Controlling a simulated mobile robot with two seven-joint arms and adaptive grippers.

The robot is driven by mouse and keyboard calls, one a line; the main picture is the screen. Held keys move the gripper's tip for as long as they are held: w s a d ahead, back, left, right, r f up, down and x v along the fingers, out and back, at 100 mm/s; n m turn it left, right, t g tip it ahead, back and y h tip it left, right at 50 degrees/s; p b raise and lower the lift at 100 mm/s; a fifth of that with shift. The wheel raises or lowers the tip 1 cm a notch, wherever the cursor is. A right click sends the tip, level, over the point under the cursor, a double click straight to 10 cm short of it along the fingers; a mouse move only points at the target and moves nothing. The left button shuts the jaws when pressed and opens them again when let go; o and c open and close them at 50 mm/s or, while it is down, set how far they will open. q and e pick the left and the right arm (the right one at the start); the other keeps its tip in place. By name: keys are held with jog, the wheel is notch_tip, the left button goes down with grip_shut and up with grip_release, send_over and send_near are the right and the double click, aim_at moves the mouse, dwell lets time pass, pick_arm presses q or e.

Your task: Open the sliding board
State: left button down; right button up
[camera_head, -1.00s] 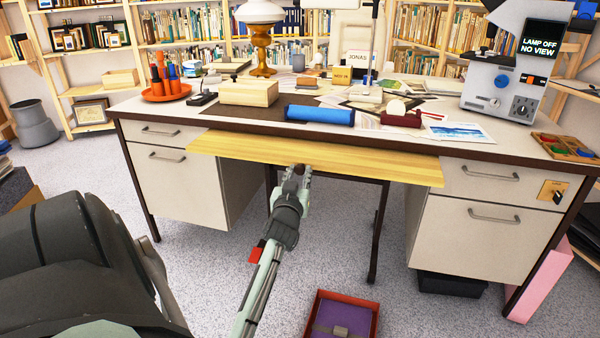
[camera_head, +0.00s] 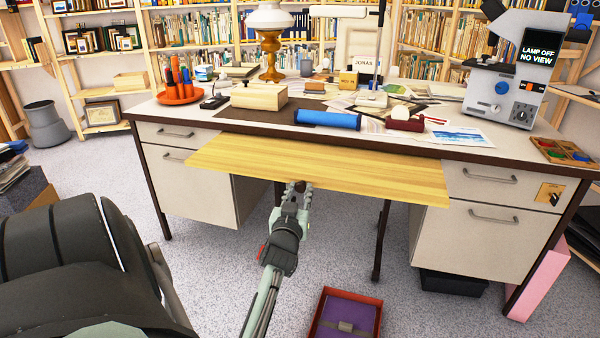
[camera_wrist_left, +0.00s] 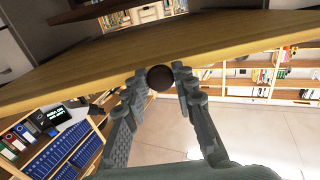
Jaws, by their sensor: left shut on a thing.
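The sliding board (camera_head: 330,167) is a pale yellow wooden panel that sticks out from under the desk top, between the two drawer stacks. A dark round knob (camera_wrist_left: 160,78) sits at its front edge. My left gripper (camera_head: 298,190) is at the middle of that front edge, shut on the knob. In the left wrist view its two fingers (camera_wrist_left: 158,82) lie on either side of the knob, and the board's edge runs just beyond them. My right gripper is not in view.
The desk top (camera_head: 475,149) holds a lamp (camera_head: 270,40), a blue roll (camera_head: 327,119), a wooden box (camera_head: 259,97) and papers. A red tray (camera_head: 343,315) with a purple item lies on the floor in front. Drawers (camera_head: 205,178) flank the board.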

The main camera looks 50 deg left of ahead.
pick_arm(q)
jog(key=c, duration=1.2)
grip_release()
jog(key=shift+r, duration=0.1)
notch_tip(320, 180, up, 10)
jog(key=shift+f, duration=0.1)
